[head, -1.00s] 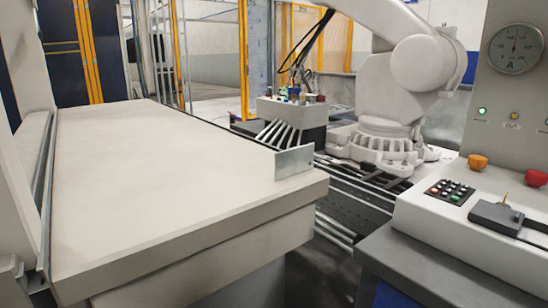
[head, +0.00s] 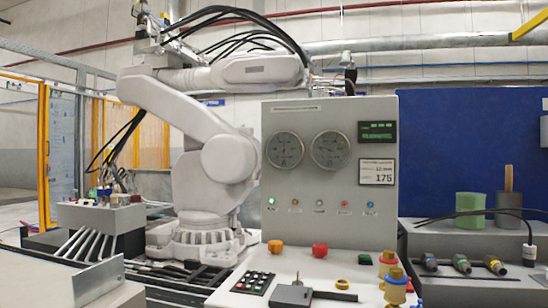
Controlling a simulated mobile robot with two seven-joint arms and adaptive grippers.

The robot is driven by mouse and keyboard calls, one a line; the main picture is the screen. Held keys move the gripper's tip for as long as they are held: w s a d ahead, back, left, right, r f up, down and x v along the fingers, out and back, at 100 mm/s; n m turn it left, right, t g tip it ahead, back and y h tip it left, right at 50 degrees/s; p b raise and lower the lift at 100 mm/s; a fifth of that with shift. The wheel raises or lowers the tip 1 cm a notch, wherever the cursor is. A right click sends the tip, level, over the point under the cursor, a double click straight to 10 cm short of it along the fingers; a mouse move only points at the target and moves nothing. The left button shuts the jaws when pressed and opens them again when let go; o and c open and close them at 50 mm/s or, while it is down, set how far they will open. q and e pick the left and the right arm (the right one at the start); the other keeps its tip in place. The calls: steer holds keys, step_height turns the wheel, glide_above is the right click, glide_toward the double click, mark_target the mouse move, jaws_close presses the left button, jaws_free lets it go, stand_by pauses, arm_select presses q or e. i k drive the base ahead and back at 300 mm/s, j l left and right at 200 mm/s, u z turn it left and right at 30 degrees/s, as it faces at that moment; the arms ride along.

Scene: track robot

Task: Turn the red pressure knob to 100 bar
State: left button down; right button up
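A red knob (head: 320,250) stands on the light console top (head: 330,272), right of an orange knob (head: 275,247). Behind them is an upright grey panel (head: 300,215) with two round gauges, one on the left (head: 284,150) and one on the right (head: 330,150). The gauge readings are too small to tell. A green digital display (head: 377,131) and a white label reading 175 (head: 377,171) are at the panel's right. Neither of my grippers is in view.
A keypad (head: 254,282) and a dark box with a lever (head: 291,296) lie on the console. Yellow fittings (head: 394,285) stand at its right front. A large white robot arm (head: 215,165) stands behind left. A grey bench (head: 470,265) with tools is at right.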

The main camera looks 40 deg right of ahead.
mark_target(319, 250)
steer(key=z, duration=1.4)
